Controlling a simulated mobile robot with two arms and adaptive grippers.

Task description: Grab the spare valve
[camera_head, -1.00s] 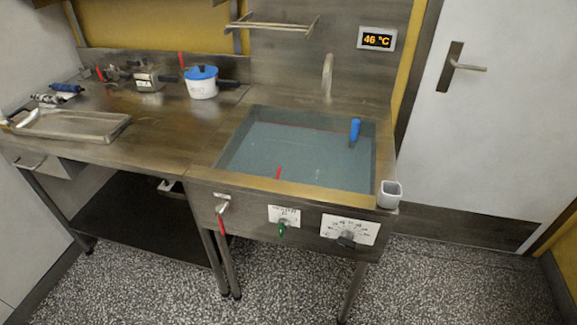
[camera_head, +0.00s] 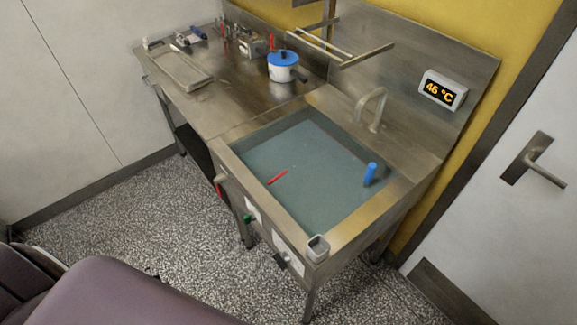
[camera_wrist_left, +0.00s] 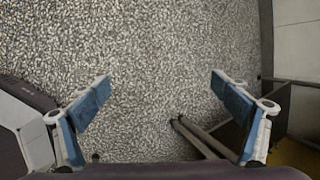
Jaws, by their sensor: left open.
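I cannot pick out the spare valve for sure. Small red-handled items (camera_head: 223,45) stand at the back of the steel counter (camera_head: 225,100), beside a metal box (camera_head: 251,47); they are too small to identify. Dark and blue small parts (camera_head: 190,37) lie at the counter's far left. My left gripper (camera_wrist_left: 160,78) is open and empty in the left wrist view, over speckled floor, with its two blue-padded fingers wide apart. It touches nothing there. My right gripper is not in view.
A water-filled sink (camera_head: 255,143) holds a blue-handled item (camera_head: 370,174) and a red stick (camera_head: 278,177). A white pot with blue lid (camera_head: 283,66) and a shallow tray (camera_head: 180,72) stand on the counter. A small cup (camera_head: 318,247) sits at the sink's front corner. Floor in front is clear.

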